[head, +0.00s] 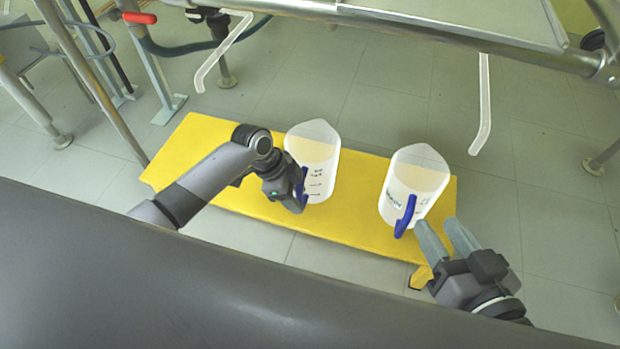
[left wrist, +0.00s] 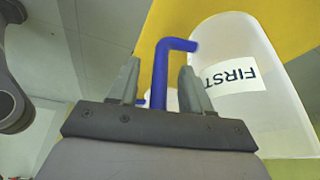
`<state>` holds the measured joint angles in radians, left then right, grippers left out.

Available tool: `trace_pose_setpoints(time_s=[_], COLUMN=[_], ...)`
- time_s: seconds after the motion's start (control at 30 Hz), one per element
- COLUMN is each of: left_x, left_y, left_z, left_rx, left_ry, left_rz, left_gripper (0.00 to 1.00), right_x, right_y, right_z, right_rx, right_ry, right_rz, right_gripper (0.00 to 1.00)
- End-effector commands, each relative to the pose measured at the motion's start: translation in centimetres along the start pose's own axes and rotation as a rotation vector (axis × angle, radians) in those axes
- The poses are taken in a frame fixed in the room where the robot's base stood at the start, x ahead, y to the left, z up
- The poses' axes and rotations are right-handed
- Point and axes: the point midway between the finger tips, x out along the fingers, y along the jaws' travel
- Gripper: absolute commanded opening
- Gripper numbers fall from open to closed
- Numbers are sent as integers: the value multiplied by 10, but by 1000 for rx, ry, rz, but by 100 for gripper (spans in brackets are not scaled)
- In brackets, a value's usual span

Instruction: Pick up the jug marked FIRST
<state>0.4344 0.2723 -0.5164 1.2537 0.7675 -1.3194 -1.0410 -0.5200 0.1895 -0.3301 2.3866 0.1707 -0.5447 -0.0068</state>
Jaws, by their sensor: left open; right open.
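The jug marked FIRST (head: 317,148) is white and translucent with a blue handle and stands upright on the yellow bench, left of a second jug. In the left wrist view its label FIRST (left wrist: 232,78) is upside down. My left gripper (head: 300,200) is at this jug's handle. In the left wrist view its open fingers (left wrist: 158,85) stand on either side of the blue handle (left wrist: 172,62). A second white jug (head: 418,172) with a blue handle stands to the right; its marking is too small to read. My right gripper (head: 447,238) is open and empty, just right of it.
The yellow bench (head: 260,212) holds both jugs, with a clear gap between them. A metal frame (head: 400,28) runs above and behind, with white spouts (head: 220,55) and (head: 483,105) hanging down. Tiled floor surrounds the bench.

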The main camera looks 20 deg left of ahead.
Motion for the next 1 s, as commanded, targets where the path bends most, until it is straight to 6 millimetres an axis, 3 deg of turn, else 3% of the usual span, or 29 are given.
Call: trace_pose_setpoints(time_s=[0.3,0.33,0.47,0.8,1.0], left_x=[5,5,5,3,-10], left_y=[-1,-1,-1,-1,-2], left_z=[0,0,0,-2,-7], left_rx=[1,0,0,1,1], left_ry=[0,0,0,2,2], left_rz=[-3,-2,-2,-4,-5], left_gripper=[49,42,0,0,0], right_x=[-2,-2,-2,-2,-2], right_y=[2,2,2,1,-2], right_z=[-1,-1,-1,-1,-4], right_rx=[-19,-19,-19,-17,7], right_ry=[11,11,11,9,-7], right_rz=[8,8,8,7,-7], right_gripper=[43,43,43,43,43])
